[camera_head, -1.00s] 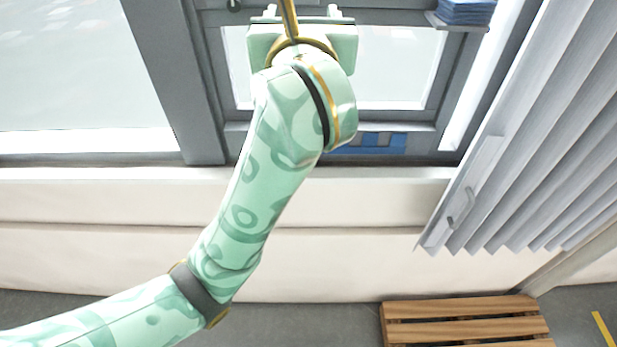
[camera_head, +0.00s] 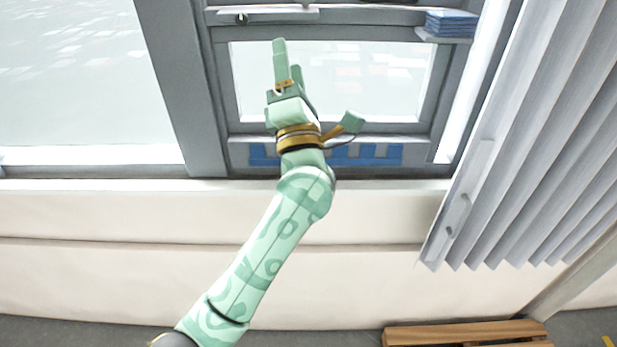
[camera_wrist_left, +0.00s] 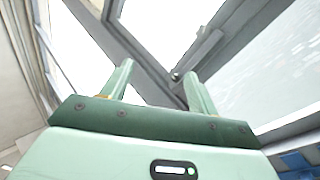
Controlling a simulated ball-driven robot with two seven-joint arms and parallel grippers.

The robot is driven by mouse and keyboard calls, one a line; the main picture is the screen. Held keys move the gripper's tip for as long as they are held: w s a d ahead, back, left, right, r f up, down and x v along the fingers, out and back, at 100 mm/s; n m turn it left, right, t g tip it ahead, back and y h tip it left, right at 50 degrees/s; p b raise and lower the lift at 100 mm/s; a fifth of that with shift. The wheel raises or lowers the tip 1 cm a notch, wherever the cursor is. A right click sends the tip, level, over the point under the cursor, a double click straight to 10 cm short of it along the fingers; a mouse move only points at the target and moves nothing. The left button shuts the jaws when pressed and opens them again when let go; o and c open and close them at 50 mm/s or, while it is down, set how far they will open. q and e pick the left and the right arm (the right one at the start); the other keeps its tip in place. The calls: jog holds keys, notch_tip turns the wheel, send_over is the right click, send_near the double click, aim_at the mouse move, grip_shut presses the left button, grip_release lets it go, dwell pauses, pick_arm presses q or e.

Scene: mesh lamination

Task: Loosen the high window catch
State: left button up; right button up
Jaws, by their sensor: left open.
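The grey-framed window (camera_head: 432,88) fills the upper middle of the head view. A small dark knob (camera_head: 241,18), which looks like the catch, sits on the grey rail above the small pane. My left gripper (camera_head: 288,58) is in front of that pane, below and right of the knob, fingers pointing up. In the left wrist view my left gripper (camera_wrist_left: 160,74) is open, with nothing held between its fingers. A small dark round knob (camera_wrist_left: 175,75) on the frame shows between the fingertips, nearer the right one; its distance is unclear. My right gripper is out of view.
A stack of blue cloths or pads (camera_head: 451,23) rests on a small ledge at upper right. Grey vertical blinds (camera_head: 530,150) hang on the right. Blue patches (camera_head: 375,154) mark the lower frame. A wooden pallet (camera_head: 465,333) lies on the floor.

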pick_arm(q)
jog(key=w+d+f+m+g+h+b, duration=0.1)
jog(key=w+f+m+h+b, duration=0.1)
jog(key=f+m+h, duration=0.3)
jog(key=w+d+f+m+g+h+b, duration=0.1)
jog(key=f+m+h, duration=0.4)
jog(key=f+m, duration=0.5)
notch_tip(320, 180, down, 9)
jog(key=shift+w+d+f+m+g+b, duration=0.1)
jog(key=shift+w+d+m+g+b, duration=0.4)
jog(key=shift+b, duration=0.35)
jog(key=shift+a, duration=0.1)
